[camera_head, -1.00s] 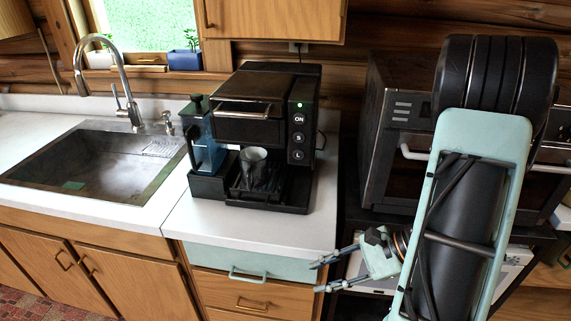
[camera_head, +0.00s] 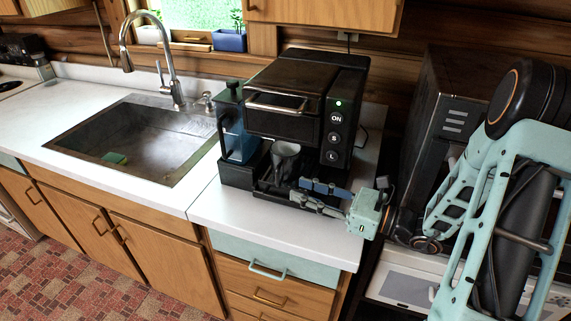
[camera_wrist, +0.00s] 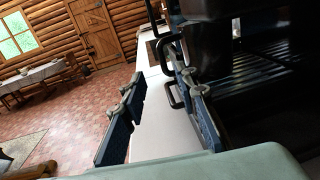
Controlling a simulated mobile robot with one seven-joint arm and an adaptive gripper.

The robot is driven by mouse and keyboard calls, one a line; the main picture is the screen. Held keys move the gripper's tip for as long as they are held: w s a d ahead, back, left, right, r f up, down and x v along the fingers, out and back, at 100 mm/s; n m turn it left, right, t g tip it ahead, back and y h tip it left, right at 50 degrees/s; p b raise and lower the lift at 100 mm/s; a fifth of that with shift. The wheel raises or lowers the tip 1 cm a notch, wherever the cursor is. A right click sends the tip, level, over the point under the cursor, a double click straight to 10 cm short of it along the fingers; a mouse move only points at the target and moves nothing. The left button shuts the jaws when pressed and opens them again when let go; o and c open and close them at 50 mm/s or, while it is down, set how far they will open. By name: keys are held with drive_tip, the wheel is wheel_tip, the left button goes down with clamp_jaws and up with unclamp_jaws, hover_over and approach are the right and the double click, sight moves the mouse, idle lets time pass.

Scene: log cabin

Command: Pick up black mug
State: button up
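The dark mug (camera_head: 285,160) stands upright on the drip tray of the black coffee machine (camera_head: 305,100), under its spout. Its lower part is dark and partly in shadow. My gripper (camera_head: 297,193) is in front of the machine, low over the counter, its fingers pointing left. The fingertips are near the front edge of the drip tray, just right of and nearer than the mug. In the wrist view my gripper (camera_wrist: 155,72) is open, with a clear gap between its blue finger pads and nothing gripped.
The white counter (camera_head: 235,215) is clear in front of the machine. A steel sink (camera_head: 130,150) with a tall faucet (camera_head: 165,60) is to the left. A dark oven (camera_head: 450,130) stands to the right, beside my arm.

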sight(279, 181)
drive_tip(key=shift+p+x, duration=0.4)
drive_tip(key=shift+x, duration=2.4)
drive_tip(key=shift+w+d, duration=0.15)
drive_tip(key=shift+c, duration=0.5)
clamp_jaws()
drive_tip(key=shift+r, duration=0.1)
